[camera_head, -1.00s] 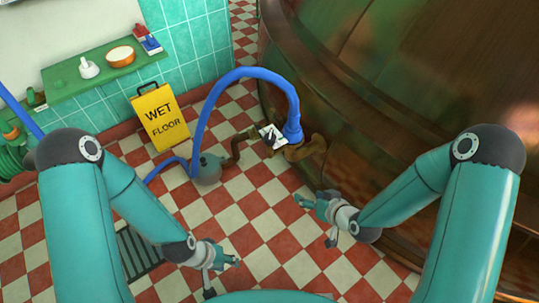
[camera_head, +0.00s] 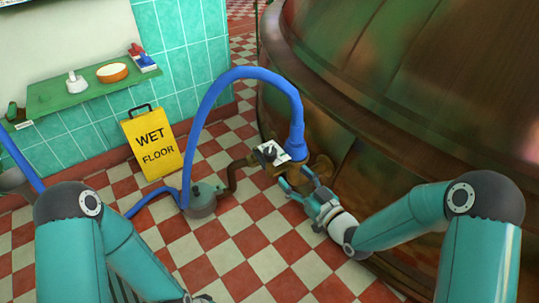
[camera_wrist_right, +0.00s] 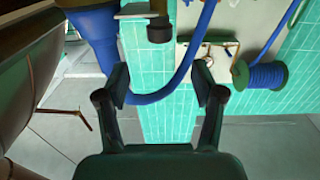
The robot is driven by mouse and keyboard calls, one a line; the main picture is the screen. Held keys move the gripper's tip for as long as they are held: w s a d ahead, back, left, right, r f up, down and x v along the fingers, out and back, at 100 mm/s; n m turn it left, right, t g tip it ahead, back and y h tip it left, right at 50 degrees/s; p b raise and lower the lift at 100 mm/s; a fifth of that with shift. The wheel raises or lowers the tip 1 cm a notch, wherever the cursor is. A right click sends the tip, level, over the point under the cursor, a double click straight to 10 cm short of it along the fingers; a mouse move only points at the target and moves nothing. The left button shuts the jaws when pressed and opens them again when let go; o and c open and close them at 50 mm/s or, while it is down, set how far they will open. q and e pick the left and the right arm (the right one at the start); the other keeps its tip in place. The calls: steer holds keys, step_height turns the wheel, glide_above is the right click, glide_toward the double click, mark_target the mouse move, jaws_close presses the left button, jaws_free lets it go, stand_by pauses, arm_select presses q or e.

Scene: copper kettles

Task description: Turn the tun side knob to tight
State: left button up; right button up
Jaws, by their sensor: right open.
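The side knob (camera_head: 268,152) is a small dark knob on a white plate (camera_head: 280,157), at the pipe joint beside the big copper tun (camera_head: 400,110). The marks on the plate are too small to read. In the right wrist view a dark round knob (camera_wrist_right: 159,31) shows at the top, above the gap between my fingers. My right gripper (camera_head: 293,180) is open and empty, just below and to the right of the knob, apart from it. Its two spread fingers also show in the right wrist view (camera_wrist_right: 164,86). Only a sliver of my left wrist shows at the bottom edge.
A blue hose (camera_head: 222,84) arches from the pipe joint down to a grey-green pump (camera_head: 200,203) on the checkered floor. A yellow wet floor sign (camera_head: 152,145) stands by the tiled wall. A green shelf (camera_head: 60,104) hangs at left.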

mark_target(274, 157)
steer(key=b+x, duration=0.1)
steer(key=x, duration=1.1)
steer(key=shift+b, duration=0.4)
